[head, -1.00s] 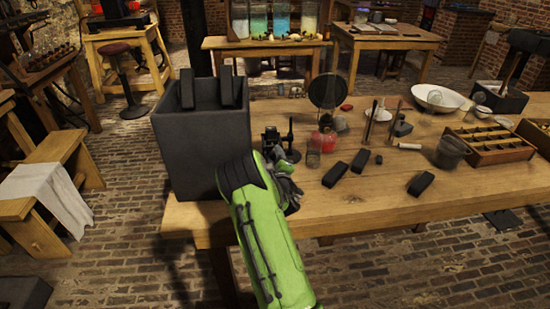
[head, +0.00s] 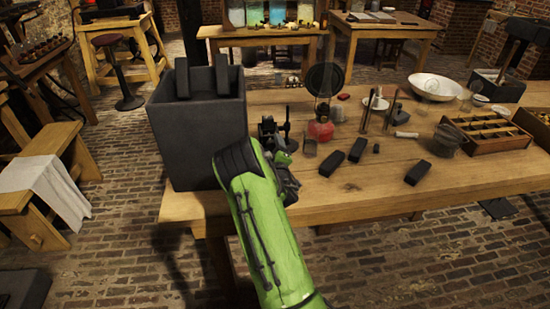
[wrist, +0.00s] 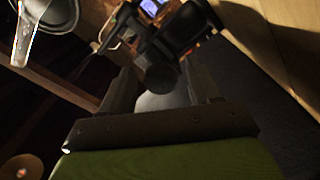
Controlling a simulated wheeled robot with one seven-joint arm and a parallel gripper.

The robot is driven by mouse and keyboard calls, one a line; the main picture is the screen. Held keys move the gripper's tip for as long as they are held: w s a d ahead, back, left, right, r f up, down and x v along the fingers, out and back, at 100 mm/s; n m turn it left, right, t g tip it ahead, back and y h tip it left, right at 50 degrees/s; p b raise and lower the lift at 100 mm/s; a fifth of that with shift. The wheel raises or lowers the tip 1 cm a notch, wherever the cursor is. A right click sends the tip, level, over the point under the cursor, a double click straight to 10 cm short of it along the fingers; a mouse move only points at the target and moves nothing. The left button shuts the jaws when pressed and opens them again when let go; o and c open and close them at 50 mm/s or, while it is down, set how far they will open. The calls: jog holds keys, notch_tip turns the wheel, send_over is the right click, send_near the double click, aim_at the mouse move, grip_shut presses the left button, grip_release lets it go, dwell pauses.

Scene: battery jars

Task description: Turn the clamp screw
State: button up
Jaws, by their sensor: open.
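A small black clamp device (head: 270,132) stands on the wooden table, just right of a tall dark grey jar (head: 198,140). In the wrist view, the clamp (wrist: 178,35) fills the top middle, and its dark round screw knob (wrist: 158,79) points toward me. My gripper (head: 287,178) is at the near edge of the table, in front of the clamp, partly hidden by my green arm. In the wrist view, my gripper (wrist: 162,90) is open, with one finger on each side of the knob. I cannot tell whether either finger touches it.
A red lamp or bottle (head: 320,128), a round dark disc (head: 325,79) and several black blocks (head: 332,163) lie to the right of the clamp. A wooden tray (head: 490,133) and a white bowl (head: 434,87) are farther right. The front right tabletop is mostly clear.

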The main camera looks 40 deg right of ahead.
jog(key=b+v, duration=0.2)
jog(key=v, duration=0.1)
jog(key=b+v, duration=0.1)
jog(key=v, duration=0.2)
jog(key=b+v, duration=0.2)
jog(key=v, duration=0.2)
jog(key=shift+f+b, duration=0.25)
jog(key=shift+b, duration=0.1)
jog(key=p+v, duration=0.2)
jog(key=v, duration=0.1)
jog(key=shift+s+r, duration=0.1)
jog(key=shift+r, duration=0.25)
jog(key=shift+p+v, duration=0.95)
jog(key=shift+p, duration=0.25)
jog(key=shift+d+f, duration=0.1)
jog(key=shift+f, duration=0.05)
